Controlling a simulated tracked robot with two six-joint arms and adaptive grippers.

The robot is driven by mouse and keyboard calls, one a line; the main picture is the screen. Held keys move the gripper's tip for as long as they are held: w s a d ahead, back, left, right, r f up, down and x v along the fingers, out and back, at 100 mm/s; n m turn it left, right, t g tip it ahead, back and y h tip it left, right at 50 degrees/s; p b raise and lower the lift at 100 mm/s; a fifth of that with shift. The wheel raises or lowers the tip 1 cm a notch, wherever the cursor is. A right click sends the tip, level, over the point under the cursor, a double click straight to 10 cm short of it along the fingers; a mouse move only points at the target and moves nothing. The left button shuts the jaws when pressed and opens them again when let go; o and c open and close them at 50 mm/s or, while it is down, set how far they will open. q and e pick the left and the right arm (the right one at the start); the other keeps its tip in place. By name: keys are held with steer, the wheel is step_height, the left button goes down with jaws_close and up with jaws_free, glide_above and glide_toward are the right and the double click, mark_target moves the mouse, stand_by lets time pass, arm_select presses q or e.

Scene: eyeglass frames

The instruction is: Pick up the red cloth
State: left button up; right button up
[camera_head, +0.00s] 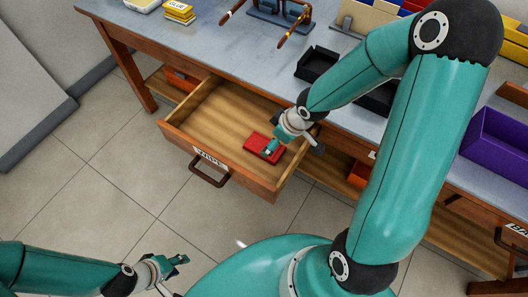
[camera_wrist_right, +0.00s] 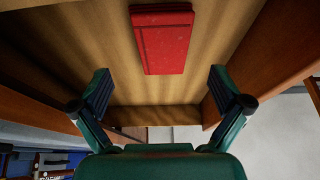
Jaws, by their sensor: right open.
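The red cloth (camera_head: 257,143) lies folded flat in the open wooden drawer (camera_head: 178,130) labelled WIPE. In the right wrist view the red cloth (camera_wrist_right: 162,42) shows as a neat rectangle on the drawer bottom, ahead of the fingertips. My right gripper (camera_head: 293,149) is over the drawer, and one finger covers part of the cloth in the head view. In the wrist view my right gripper (camera_wrist_right: 160,88) is open, with its fingers spread wider than the cloth and nothing between them. My left gripper (camera_head: 182,277) is open and empty, low in front of the drawer.
The drawer's side walls stand close to my right fingers. The grey workbench top (camera_head: 220,50) holds an eyeglass frame (camera_head: 280,22) on a stand, black trays (camera_head: 316,63), yellow boxes (camera_head: 179,12) and a purple bin (camera_head: 497,142). The tiled floor before the drawer is clear.

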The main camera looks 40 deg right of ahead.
steer(key=shift+s+b+x, duration=0.1)
steer(key=shift+b+x, duration=1.05)
steer(key=shift+x, duration=0.15)
steer(key=shift+s+b+x, duration=0.15)
steer(key=shift+b+x, duration=1)
steer(key=shift+x, duration=0.15)
steer(key=shift+w+a+f, duration=0.1)
steer(key=shift+w+f, duration=0.05)
steer(key=shift+f, duration=0.25)
steer(key=shift+r, duration=0.1)
steer(key=c, duration=1.1)
